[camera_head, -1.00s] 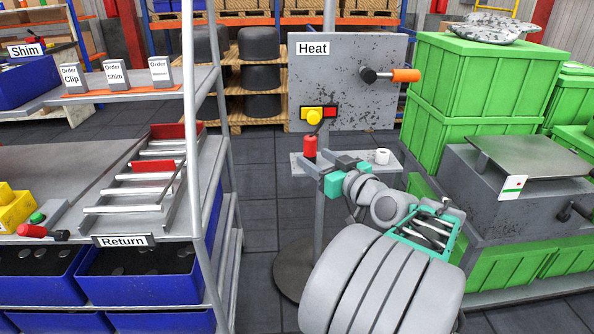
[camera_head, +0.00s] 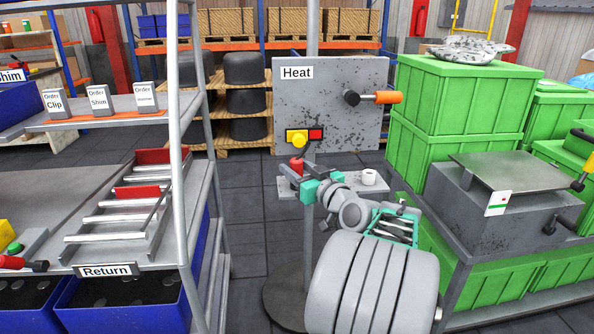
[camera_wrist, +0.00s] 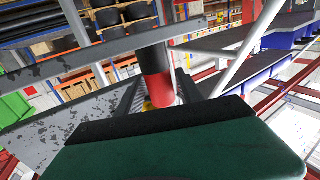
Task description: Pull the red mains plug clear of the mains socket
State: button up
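The red piece that I take for the mains plug (camera_head: 297,166) stands upright at the left of a small grey shelf, under the Heat panel (camera_head: 340,110). A dark cable seems to run from its top to the panel's button box. My gripper (camera_head: 304,170) is open, with its fingers apart close by the plug; I cannot tell whether either finger touches it. I cannot make out the mains socket.
A button box with a yellow button (camera_head: 299,140) and an orange-ended handle (camera_head: 388,97) are on the panel. A white ring-like piece (camera_head: 369,178) sits on the shelf's right end. Green crates (camera_head: 460,90) stand right, the Return rack (camera_head: 105,270) left.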

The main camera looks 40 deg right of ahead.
grip_shut()
dwell(0.5)
